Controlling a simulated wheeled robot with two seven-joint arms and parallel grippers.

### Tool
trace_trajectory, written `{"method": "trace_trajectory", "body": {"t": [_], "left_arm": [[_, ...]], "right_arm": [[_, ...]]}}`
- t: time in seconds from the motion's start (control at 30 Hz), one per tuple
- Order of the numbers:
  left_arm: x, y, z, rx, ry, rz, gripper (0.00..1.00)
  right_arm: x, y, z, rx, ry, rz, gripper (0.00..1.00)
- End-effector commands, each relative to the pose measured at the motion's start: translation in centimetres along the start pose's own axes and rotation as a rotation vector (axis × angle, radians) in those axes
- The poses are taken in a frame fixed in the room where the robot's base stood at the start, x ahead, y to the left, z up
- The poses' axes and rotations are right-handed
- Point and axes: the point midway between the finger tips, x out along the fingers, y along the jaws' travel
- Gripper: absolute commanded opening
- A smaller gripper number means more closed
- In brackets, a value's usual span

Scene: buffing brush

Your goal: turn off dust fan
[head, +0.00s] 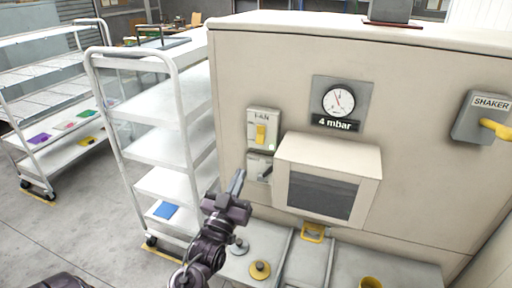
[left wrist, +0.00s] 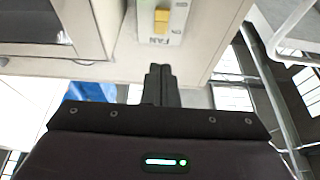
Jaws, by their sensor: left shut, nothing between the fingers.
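The fan switch (head: 263,127) is a pale box marked FAN with a yellow rocker (head: 261,135), on the front of the beige cabinet (head: 235,75). A small green light shows at its lower right. My left gripper (head: 238,180) is shut and empty, below and a little left of the switch, apart from it. In the left wrist view the switch appears upside down, with its yellow rocker (left wrist: 162,18) beyond the tips of the shut fingers (left wrist: 160,72). I cannot tell the rocker's on or off position. My right gripper is out of view.
A grey lever box (head: 259,166) sits just under the fan switch. A hooded window box (head: 328,178) juts out to its right. A pressure gauge (head: 339,102) reads near "4 mbar". A SHAKER switch (head: 482,118) is far right. A white shelf cart (head: 158,140) stands left.

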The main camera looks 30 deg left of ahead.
Motion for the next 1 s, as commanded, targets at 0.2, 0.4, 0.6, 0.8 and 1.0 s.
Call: {"method": "trace_trajectory", "body": {"t": [0.2, 0.4, 0.6, 0.8, 1.0], "left_arm": [[4.2, 0.0, -0.6, 0.000, 0.004, 0.001, 0.00], [8.7, 0.0, -0.6, 0.000, 0.002, 0.000, 0.00], [11.0, 0.0, 1.3, 0.000, -0.002, 0.000, 0.00], [11.9, 0.0, 2.5, 0.000, 0.000, 0.000, 0.00], [12.1, 0.0, 2.8, 0.001, 0.000, 0.000, 0.00]], "right_arm": [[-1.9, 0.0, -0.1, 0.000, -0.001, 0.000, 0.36], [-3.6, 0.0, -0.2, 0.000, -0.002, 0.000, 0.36], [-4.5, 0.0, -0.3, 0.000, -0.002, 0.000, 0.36], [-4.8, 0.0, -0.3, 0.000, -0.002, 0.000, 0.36], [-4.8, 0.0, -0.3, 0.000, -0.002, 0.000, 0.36]]}}
